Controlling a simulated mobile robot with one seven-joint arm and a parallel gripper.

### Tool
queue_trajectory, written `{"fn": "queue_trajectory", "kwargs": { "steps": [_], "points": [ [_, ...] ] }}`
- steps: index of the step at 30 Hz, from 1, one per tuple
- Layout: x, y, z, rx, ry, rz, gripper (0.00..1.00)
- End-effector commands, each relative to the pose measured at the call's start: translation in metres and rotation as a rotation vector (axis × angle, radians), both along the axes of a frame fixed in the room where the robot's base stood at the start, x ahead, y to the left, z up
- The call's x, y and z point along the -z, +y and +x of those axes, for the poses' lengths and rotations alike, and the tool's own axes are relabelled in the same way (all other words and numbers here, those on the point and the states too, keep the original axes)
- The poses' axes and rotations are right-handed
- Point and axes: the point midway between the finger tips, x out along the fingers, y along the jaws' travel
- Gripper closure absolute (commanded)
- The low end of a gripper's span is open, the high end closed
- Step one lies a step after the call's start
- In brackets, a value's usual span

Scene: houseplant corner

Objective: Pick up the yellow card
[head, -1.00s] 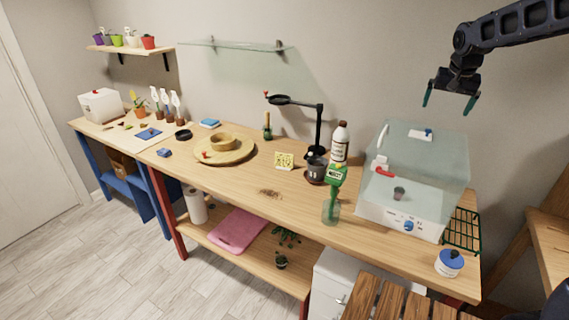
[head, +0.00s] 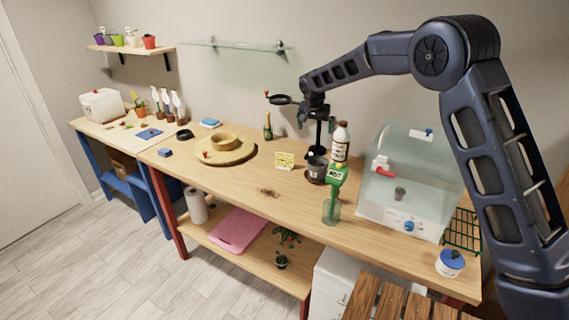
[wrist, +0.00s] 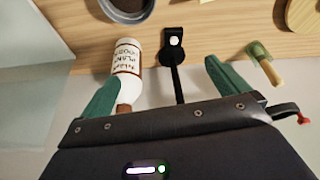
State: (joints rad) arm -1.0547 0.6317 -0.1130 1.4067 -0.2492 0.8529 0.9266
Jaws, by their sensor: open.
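The yellow card (head: 284,161) stands upright on the long wooden workbench (head: 240,180), near its middle, left of a dark pot (head: 316,170). Dark marks show on its face. It is not visible in the wrist view. My gripper (head: 317,123) is open and empty, above and behind the card, in front of the black lamp stand. In the wrist view, its two green fingers (wrist: 165,75) are spread apart, with the lamp's thin post between them.
A white labelled bottle (head: 340,142) stands close by my gripper; it also shows beside the left finger in the wrist view (wrist: 127,62). A black lamp (head: 320,135) rises behind the card. A round board (head: 225,155) lies left. A clear box (head: 413,170) stands right.

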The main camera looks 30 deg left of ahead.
Motion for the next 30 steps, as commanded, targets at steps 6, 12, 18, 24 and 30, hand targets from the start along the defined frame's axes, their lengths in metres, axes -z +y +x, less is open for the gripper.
{"fn": "queue_trajectory", "kwargs": {
  "steps": [6, 12, 18, 24, 30],
  "points": [
    [0.056, 0.08, -0.043, -0.034, -0.016, -0.003, 0.0],
    [0.079, 0.109, -0.063, -0.044, -0.025, -0.001, 0.0],
    [0.092, 0.113, -0.061, -0.043, -0.025, -0.002, 0.0],
    [0.118, 0.115, -0.051, -0.044, -0.024, -0.003, 0.0],
    [0.133, 0.117, -0.043, -0.044, -0.025, -0.002, 0.0]
  ]
}}
